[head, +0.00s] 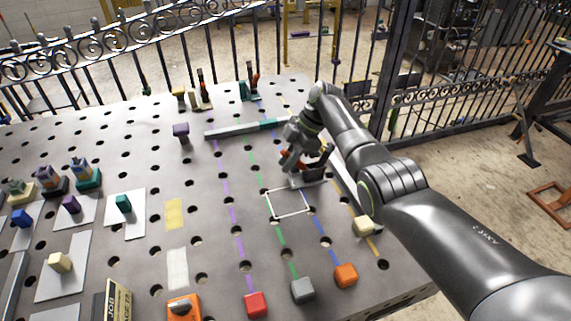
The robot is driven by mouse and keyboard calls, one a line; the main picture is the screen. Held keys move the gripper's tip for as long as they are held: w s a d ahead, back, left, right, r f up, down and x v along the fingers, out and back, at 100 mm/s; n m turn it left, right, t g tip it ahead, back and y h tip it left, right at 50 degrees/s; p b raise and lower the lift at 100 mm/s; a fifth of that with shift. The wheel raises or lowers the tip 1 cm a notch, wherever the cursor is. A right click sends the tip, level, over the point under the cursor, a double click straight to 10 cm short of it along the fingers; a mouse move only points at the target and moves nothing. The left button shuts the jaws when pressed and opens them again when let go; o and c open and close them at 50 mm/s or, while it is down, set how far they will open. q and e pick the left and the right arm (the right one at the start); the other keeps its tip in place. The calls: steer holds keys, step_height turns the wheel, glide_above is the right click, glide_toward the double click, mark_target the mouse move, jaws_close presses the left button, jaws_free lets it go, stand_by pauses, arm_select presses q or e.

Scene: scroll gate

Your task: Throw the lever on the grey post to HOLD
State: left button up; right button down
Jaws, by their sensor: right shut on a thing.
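My right gripper (307,160) reaches in from the right over the far right part of the perforated table (150,240). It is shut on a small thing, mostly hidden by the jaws. A low grey piece (308,181) shows right below the jaws; I cannot tell for sure whether it is the grey post's base. The lever and its markings, HOLD included, cannot be made out here. My left gripper is not in view.
A long grey and teal bar (240,129) lies beyond the gripper. Upright pieces (203,92) stand at the back edge. Red (256,304), grey (303,290) and orange (346,275) blocks sit at the front. A white square outline (287,204) is empty.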

mark_target(301, 161)
steer(key=shift+w+d+r+g+y+b, duration=0.25)
steer(key=shift+d+y+b, duration=0.5)
steer(key=shift+b, duration=1.2)
steer(key=shift+w+d+r+g+y+b, duration=0.15)
steer(key=shift+d+r+g+y+b, duration=0.25)
steer(key=shift+y+b, duration=1.05)
steer(key=shift+w+d+r+g+y+b, duration=0.2)
steer(key=shift+d+r+g+y+b, duration=0.3)
steer(key=shift+b, duration=1.9)
steer(key=shift+d+t, duration=0.15)
steer(key=shift+t, duration=0.1)
steer(key=c, duration=1.4)
jaws_free()
steer(key=shift+o, duration=0.2)
steer(key=shift+r, duration=0.15)
